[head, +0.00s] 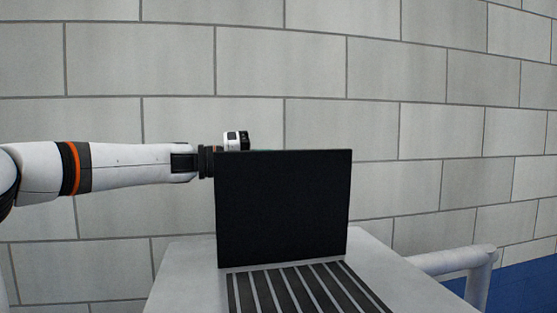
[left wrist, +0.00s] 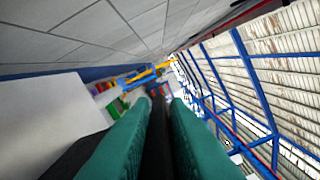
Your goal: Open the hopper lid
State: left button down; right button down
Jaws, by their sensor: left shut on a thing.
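The black hopper lid (head: 284,208) stands upright in the head view. Its lower edge is at the far end of a dark slotted grille (head: 305,290) on the light grey hopper (head: 185,275). My left arm reaches in from the left, and the lid hides the fingers of its gripper there. In the left wrist view my left gripper (left wrist: 160,98) shows two teal fingers with a narrow gap and a dark strip between them. It is shut on the lid, near the lid's upper left in the head view. My right gripper is not in view.
A grey block wall (head: 430,120) stands behind the hopper. A light grey pipe rail (head: 460,260) is at the right, with a blue band (head: 520,290) beyond it. The space above the lid looks clear.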

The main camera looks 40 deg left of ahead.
aim_at(216, 165)
pick_arm(q)
jog(key=shift+w+a+f, duration=0.1)
jog(key=shift+f, duration=0.3)
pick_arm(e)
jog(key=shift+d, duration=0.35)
pick_arm(q)
jog(key=c, duration=1.5)
grip_release()
jog(key=shift+f, duration=0.1)
jog(key=shift+o, duration=0.2)
jog(key=shift+w+a, duration=0.15)
jog(key=shift+w, duration=0.05)
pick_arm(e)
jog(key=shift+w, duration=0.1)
